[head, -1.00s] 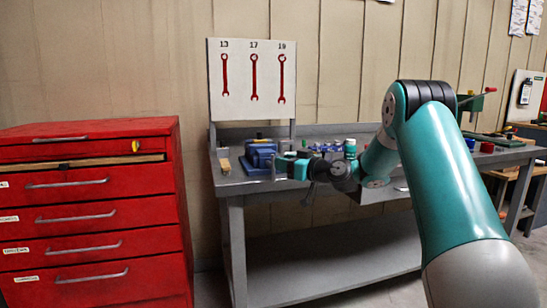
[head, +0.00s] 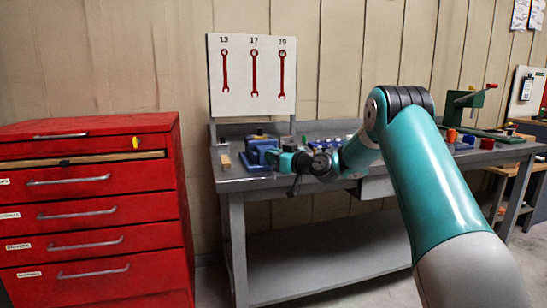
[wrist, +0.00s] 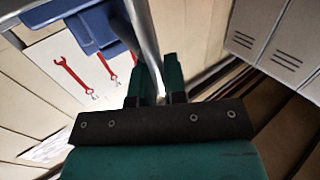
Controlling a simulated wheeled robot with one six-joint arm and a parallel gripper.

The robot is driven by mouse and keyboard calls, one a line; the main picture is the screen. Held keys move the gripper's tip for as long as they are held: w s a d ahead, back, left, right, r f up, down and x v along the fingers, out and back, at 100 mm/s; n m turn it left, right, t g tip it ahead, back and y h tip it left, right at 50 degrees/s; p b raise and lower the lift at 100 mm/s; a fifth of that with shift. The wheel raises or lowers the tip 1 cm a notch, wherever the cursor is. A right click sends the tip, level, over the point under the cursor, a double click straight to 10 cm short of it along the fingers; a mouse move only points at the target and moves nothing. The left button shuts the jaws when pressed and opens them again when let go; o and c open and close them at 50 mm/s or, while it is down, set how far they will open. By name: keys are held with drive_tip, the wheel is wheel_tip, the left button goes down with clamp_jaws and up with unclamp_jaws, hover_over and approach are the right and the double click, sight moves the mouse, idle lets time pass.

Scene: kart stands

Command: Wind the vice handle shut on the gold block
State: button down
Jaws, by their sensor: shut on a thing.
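The blue vice (head: 262,150) stands at the left end of the grey workbench. In the wrist view a blue part of it (wrist: 95,27) shows at the upper left. A small yellowish spot shows at the top of the vice; I cannot tell whether it is the gold block. My gripper (head: 281,158) is at the right side of the vice. In the wrist view my gripper (wrist: 160,88) is shut on the silver handle bar (wrist: 145,38), which runs up between its dark green fingers. The vice jaws are too small to make out.
A tan block (head: 224,161) lies left of the vice. A white board with red wrench outlines (head: 253,75) stands behind. The red drawer cabinet (head: 85,185) is to the left. A green device (head: 463,105) and small coloured pots stand on the right of the bench (head: 233,187).

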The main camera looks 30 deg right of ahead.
drive_tip(key=shift+a+f+n+g+b, duration=0.2)
drive_tip(key=shift+n+g+b, duration=0.15)
drive_tip(key=shift+b, duration=0.25)
drive_tip(key=shift+r, duration=0.15)
drive_tip(key=c, duration=1.2)
unclamp_jaws()
drive_tip(key=shift+d, duration=0.1)
drive_tip(key=b+v, duration=0.1)
drive_tip(key=v, duration=0.7)
drive_tip(key=b+v, duration=0.1)
drive_tip(key=v, duration=0.8)
drive_tip(key=shift+s+r, duration=0.15)
drive_tip(key=shift+s, duration=0.05)
